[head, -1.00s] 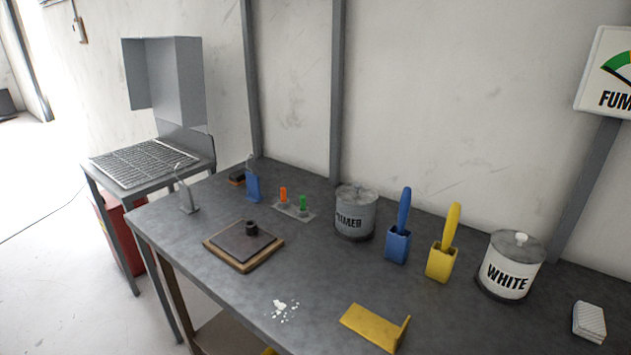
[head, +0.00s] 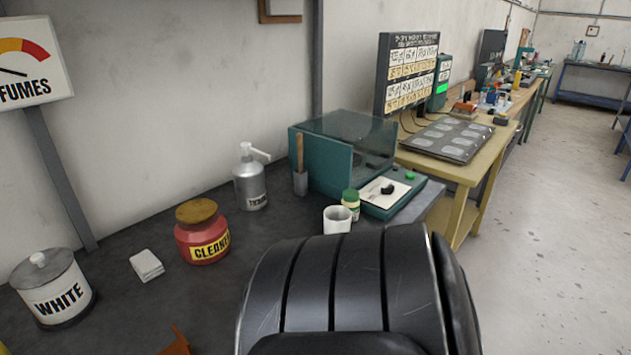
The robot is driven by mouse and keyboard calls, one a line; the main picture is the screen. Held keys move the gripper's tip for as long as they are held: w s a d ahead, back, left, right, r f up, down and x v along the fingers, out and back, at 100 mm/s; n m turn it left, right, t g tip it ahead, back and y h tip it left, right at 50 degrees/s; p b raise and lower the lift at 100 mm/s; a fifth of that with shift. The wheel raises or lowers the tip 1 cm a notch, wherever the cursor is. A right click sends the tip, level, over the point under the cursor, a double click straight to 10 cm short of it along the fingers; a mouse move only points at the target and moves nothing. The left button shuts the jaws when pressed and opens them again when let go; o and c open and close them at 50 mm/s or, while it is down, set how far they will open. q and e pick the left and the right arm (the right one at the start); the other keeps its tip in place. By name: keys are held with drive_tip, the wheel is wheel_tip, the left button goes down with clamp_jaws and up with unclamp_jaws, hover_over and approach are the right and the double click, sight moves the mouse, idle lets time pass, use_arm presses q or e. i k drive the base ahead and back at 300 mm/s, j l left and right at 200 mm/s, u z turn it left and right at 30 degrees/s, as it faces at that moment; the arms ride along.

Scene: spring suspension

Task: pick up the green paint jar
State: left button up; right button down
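A small jar with a green top and a pale band (head: 350,204), likely the green paint jar, stands on the dark grey bench (head: 125,230) in the head view. It is right of centre, just in front of the teal machine. A white cup (head: 337,219) stands directly in front of it and to its left, covering part of its lower side. Neither of my grippers shows in this view, so their state is hidden.
A black ribbed part of my own arm fills the lower middle and hides the bench there. The teal machine (head: 322,165) stands behind the jar. A silver pump bottle (head: 250,180), red cleaner pot (head: 202,235) and white tin (head: 52,290) stand left.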

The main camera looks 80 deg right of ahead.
sight(350, 200)
drive_tip(key=z, duration=2.85)
drive_tip(key=i+l, duration=0.45)
drive_tip(key=l+u, duration=0.05)
drive_tip(key=l, duration=0.05)
